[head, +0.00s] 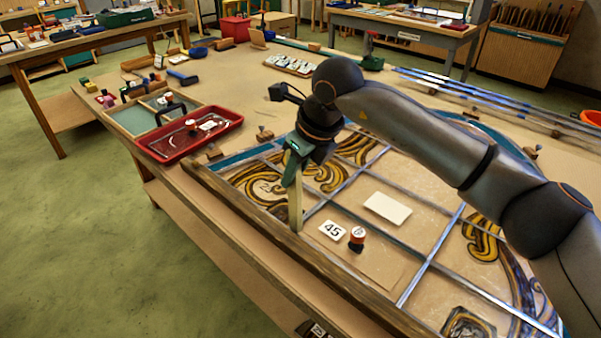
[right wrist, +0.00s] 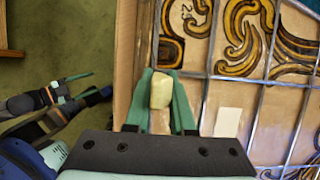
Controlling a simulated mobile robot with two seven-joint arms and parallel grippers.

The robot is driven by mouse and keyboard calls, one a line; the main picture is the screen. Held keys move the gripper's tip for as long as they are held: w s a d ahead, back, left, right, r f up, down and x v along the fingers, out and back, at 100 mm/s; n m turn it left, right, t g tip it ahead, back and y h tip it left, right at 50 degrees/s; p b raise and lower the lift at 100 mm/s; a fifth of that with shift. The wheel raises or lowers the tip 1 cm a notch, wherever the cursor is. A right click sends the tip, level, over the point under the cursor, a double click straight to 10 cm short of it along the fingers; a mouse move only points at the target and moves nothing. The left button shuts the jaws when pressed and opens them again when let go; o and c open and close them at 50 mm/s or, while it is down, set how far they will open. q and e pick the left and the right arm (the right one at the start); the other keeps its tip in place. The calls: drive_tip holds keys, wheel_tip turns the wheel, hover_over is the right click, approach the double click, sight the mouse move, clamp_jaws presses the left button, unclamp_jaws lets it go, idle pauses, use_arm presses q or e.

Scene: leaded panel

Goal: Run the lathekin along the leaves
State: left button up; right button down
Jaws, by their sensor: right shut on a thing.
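The lathekin (head: 295,207) is a pale, slim stick. My right gripper (head: 292,172) is shut on it and holds it roughly upright, its lower end at the panel's near left part. In the right wrist view the green jaws (right wrist: 162,100) grip the lathekin's pale end (right wrist: 161,90). Whether its tip touches the panel I cannot tell. The leaded panel (head: 375,215) lies flat, with grey lead strips (head: 432,256) between painted and plain pieces. My left gripper (right wrist: 88,87) shows only in the right wrist view, open and empty, over the floor.
A wooden batten (head: 255,222) edges the panel's near side. A white card (head: 387,208), a "45" tag (head: 332,231) and a red-topped object (head: 357,237) lie on the panel. A red tray (head: 172,147) stands left of it. Blue-grey strips (head: 480,97) lie behind.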

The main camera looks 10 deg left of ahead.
drive_tip(key=shift+w+a, duration=0.2)
drive_tip(key=shift+a, duration=0.05)
drive_tip(key=shift+r, duration=0.1)
drive_tip(key=shift+r+p, duration=1.6)
drive_tip(key=shift+r, duration=0.9)
